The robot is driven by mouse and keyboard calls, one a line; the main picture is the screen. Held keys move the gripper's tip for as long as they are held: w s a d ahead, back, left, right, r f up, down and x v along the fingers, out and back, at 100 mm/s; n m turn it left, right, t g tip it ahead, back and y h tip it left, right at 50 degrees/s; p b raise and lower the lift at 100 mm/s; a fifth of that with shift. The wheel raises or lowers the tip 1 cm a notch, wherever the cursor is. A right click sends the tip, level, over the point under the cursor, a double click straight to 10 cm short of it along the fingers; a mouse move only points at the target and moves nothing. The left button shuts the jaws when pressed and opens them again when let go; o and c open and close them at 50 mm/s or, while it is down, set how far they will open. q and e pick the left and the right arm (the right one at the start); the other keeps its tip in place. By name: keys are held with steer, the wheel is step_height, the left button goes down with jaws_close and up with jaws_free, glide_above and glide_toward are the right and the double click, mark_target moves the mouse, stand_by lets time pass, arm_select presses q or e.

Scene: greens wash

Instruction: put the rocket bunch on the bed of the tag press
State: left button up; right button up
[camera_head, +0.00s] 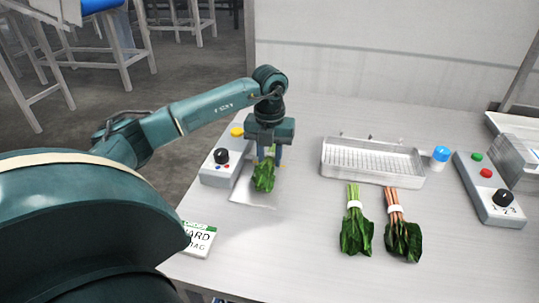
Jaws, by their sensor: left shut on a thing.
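My left gripper (268,155) points down and is shut on a leafy green bunch, the rocket bunch (264,177). The bunch hangs leaves-down below the fingers, over the flat metal plate (250,199) that looks like the bed of the tag press. Whether the leaf tips touch the plate is hard to tell. The grey press box (213,176), with a yellow button, a black knob and small coloured buttons, stands just left of the bunch. The bunch's stems are mostly hidden by the gripper. My right gripper is not in view.
A wire-mesh tray (372,178) stands at the back. A green-stemmed bunch (356,237) and a red-stemmed bunch (402,240) lie in front. A blue-capped bottle (440,157), a control box (489,188) and a clear bin (518,155) are right. A label card (201,240) lies near-left.

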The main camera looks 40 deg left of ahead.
mark_target(270, 156)
arm_select(q)
steer(key=shift+f, duration=0.15)
steer(key=o, duration=1)
step_height(270, 156, up, 12)
steer(key=shift+r, duration=0.2)
